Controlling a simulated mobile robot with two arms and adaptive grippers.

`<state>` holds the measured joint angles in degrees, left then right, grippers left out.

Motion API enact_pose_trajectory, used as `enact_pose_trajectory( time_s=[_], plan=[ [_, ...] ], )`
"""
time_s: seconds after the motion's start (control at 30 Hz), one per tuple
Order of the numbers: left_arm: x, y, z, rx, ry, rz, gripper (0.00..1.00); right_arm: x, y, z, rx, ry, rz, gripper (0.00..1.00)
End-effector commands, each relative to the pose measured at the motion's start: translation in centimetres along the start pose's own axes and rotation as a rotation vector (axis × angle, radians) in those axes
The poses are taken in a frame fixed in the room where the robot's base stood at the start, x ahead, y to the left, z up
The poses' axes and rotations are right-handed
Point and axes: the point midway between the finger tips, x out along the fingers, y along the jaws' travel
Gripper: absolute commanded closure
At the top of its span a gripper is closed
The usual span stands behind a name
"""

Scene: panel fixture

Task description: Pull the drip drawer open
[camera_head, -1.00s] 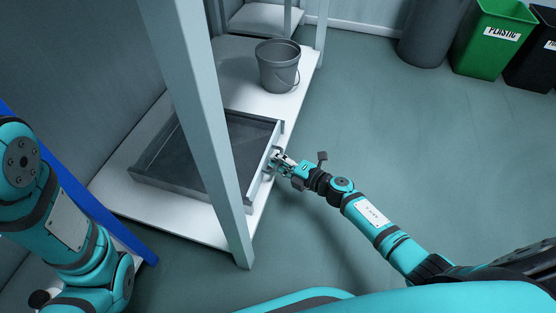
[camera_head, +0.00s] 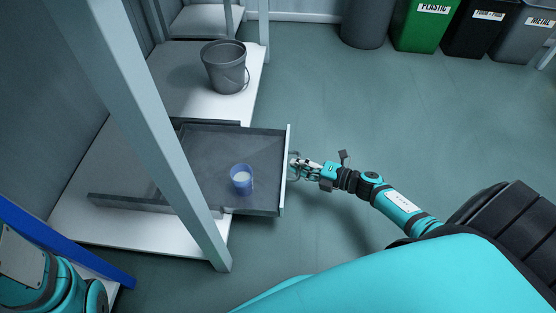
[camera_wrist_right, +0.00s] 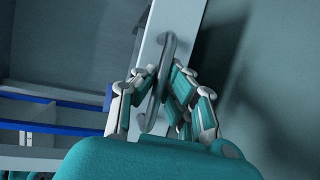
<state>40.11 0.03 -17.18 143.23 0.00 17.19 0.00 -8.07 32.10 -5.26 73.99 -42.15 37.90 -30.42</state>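The grey drip drawer (camera_head: 262,150) stands well out from its housing (camera_head: 125,203) on the low white shelf. A blue cup with pale contents (camera_head: 241,179) is inside the drawer. The drawer's front panel faces right and carries a metal bar handle (camera_wrist_right: 168,50). My right gripper (camera_head: 297,164) is at this handle. In the right wrist view, the fingers of my right gripper (camera_wrist_right: 160,80) lie on both sides of the bar, closed around it. My left arm shows at the lower left, but its gripper is out of view.
A grey bucket (camera_head: 224,68) stands on the white shelf (camera_head: 175,85) behind the drawer. A pale upright post (camera_head: 150,130) crosses in front of the drawer. Several bins, including a green one (camera_head: 421,27), stand at the back right. The floor (camera_head: 390,115) right of the drawer is clear.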

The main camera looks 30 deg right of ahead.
Motion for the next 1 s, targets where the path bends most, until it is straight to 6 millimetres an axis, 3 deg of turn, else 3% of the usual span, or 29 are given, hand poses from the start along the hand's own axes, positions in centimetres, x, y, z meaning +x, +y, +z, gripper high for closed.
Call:
enact_pose_trajectory(
  time_s=[0.3, 0.73, 0.9, 1.0],
  plan=[
    [0.1, 0.0, 0.1, 0.000, 0.000, 0.000, 0.60, -2.7, -0.5, 1.1, -0.004, 0.003, 0.003, 1.00],
    [0.1, 0.0, 0.1, 0.000, 0.000, 0.000, 0.60, -3.0, -0.5, 1.2, -0.004, 0.004, 0.004, 1.00],
    [0.1, 0.0, 0.1, 0.000, 0.000, 0.000, 0.60, -3.0, -0.6, 1.2, -0.003, 0.003, 0.003, 0.73],
    [0.1, 0.0, 0.1, 0.000, 0.000, 0.000, 0.60, -3.0, -0.6, 1.2, -0.002, 0.002, 0.002, 0.66]
  ],
)
